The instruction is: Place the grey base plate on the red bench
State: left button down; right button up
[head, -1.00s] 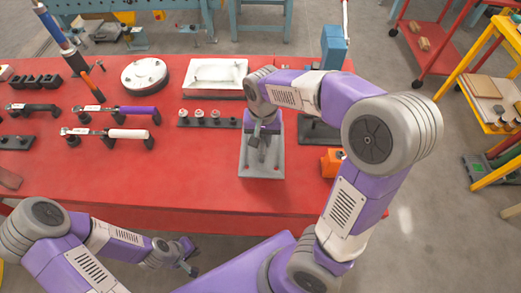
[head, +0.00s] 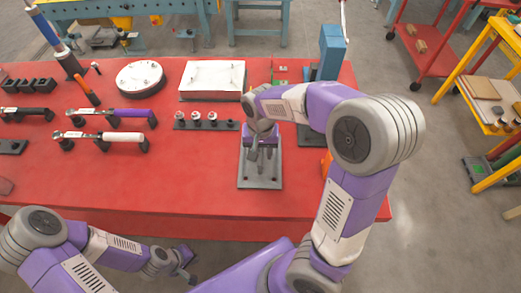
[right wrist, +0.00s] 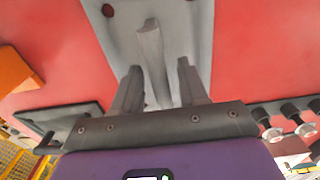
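The grey base plate (head: 262,181) lies on the red bench (head: 140,185) near its front right part, and looks flat on the top. It also shows in the right wrist view (right wrist: 185,25), with holes near its corners and an upright grey rib (right wrist: 152,65) on it. My right gripper (head: 262,157) is over the plate. In the right wrist view its two fingers (right wrist: 158,85) stand apart on either side of the rib, with gaps between. My left gripper (head: 186,266) hangs in front of the bench's front edge, away from the plate; its fingers are too small to read.
A white rectangular block (head: 212,78) and a round white-topped part (head: 140,78) stand behind. A dark rack with small fittings (head: 205,122) is left of the plate. An orange block (head: 326,163) and a blue-topped press (head: 332,52) are to the right. The bench's front middle is clear.

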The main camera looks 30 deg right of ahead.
aim_at(261, 150)
jog(key=shift+o, duration=0.3)
jog(key=shift+r, duration=0.15)
notch_tip(261, 150, up, 12)
jog(key=p, duration=0.5)
